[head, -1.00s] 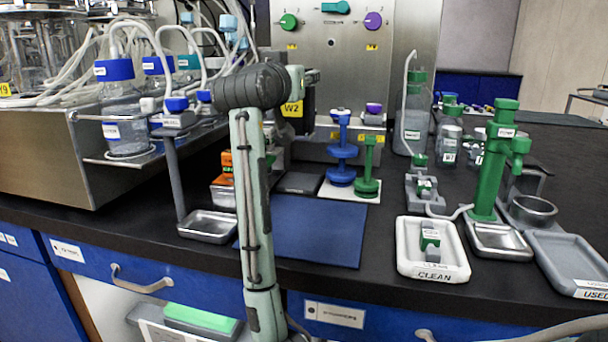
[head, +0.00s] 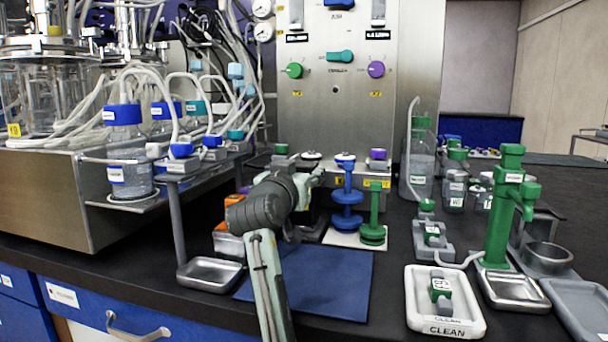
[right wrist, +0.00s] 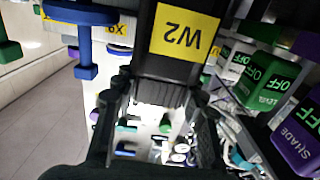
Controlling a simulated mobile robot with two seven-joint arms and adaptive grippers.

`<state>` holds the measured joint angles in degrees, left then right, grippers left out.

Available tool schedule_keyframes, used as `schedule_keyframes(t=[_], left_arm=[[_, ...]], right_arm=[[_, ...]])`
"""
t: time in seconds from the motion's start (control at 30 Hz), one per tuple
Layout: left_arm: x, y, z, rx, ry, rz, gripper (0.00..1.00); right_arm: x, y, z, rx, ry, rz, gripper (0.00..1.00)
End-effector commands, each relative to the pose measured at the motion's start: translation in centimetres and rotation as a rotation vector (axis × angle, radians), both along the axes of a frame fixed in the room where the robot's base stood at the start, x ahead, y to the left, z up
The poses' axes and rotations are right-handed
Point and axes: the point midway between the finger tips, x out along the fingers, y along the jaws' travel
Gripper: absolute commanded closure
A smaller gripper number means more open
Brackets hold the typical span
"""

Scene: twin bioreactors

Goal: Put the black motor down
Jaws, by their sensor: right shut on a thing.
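The black motor (right wrist: 180,45) with a yellow W2 label fills the top middle of the right wrist view. My right gripper (right wrist: 160,95) is shut on it, with a dark finger on each side. In the head view my right arm reaches away over the bench, left of the blue stand, and hides the motor. I cannot tell there whether the motor touches anything below it. My left gripper is not in view.
A blue stand (head: 346,215) and a green stand (head: 373,228) stand just right of my arm. A blue mat (head: 335,285) lies clear in front. A white CLEAN tray (head: 415,300) and green column (head: 502,210) are to the right. A steel control panel (head: 335,110) stands behind.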

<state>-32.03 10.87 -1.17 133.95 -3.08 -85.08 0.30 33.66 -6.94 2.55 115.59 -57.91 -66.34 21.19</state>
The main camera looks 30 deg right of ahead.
Motion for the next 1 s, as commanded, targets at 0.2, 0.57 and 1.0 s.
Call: schedule_keyframes(t=[0.2, 0.57, 1.0], left_arm=[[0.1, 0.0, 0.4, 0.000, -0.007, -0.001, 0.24], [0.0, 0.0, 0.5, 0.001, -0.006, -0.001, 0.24], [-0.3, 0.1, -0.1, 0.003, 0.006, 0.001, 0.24]], right_arm=[[-0.1, 0.0, 0.3, -0.005, -0.011, 0.001, 1.00], [0.0, 0.0, -0.2, 0.000, -0.003, 0.000, 0.38], [-1.0, 1.3, -0.2, 0.003, -0.003, 0.002, 0.38]])
